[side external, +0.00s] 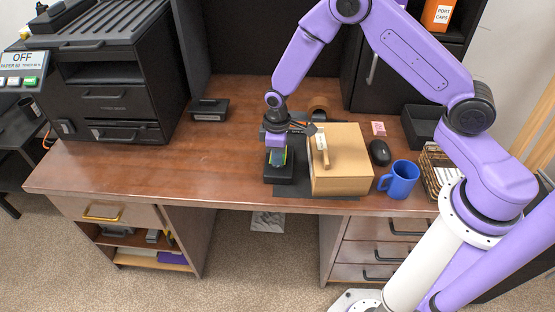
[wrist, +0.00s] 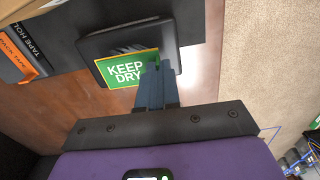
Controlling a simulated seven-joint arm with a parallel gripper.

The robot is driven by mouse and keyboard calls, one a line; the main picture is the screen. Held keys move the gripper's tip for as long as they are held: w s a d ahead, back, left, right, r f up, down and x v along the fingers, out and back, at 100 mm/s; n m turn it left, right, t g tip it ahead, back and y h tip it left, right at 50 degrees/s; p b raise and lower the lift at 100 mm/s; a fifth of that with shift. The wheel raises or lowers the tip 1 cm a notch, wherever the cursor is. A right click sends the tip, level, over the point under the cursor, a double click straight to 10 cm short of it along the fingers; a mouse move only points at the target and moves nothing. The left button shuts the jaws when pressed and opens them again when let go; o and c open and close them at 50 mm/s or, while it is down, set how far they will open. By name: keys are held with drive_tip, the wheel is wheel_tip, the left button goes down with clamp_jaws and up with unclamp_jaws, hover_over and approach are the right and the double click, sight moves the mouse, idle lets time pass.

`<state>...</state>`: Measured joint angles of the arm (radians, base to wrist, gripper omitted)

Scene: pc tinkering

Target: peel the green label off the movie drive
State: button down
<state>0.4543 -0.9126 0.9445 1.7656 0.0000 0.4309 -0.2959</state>
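The movie drive (side external: 281,176) is a flat black box near the front edge of the desk, left of a cardboard box. It also shows in the wrist view (wrist: 170,38). The green label (wrist: 118,70) has a yellow border and reads KEEP DRY. It lies over the lower part of the drive's face in the wrist view and looks skewed to it. My gripper (wrist: 154,68) is at the label's right edge, its fingers close together and seemingly pinching that edge. The fingertips hide the contact. In the side view my gripper (side external: 277,150) points down over the drive.
The cardboard box (side external: 343,176) with a wooden-handled tool (side external: 321,146) on it stands close on the right. A black mouse (side external: 380,153) and blue mug (side external: 399,180) are farther right. A tape holder (wrist: 24,57) shows in the wrist view.

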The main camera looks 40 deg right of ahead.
drive_tip(key=shift+r, duration=0.4)
idle(0.4)
drive_tip(key=shift+r, duration=2.5)
drive_tip(key=shift+s, duration=0.1)
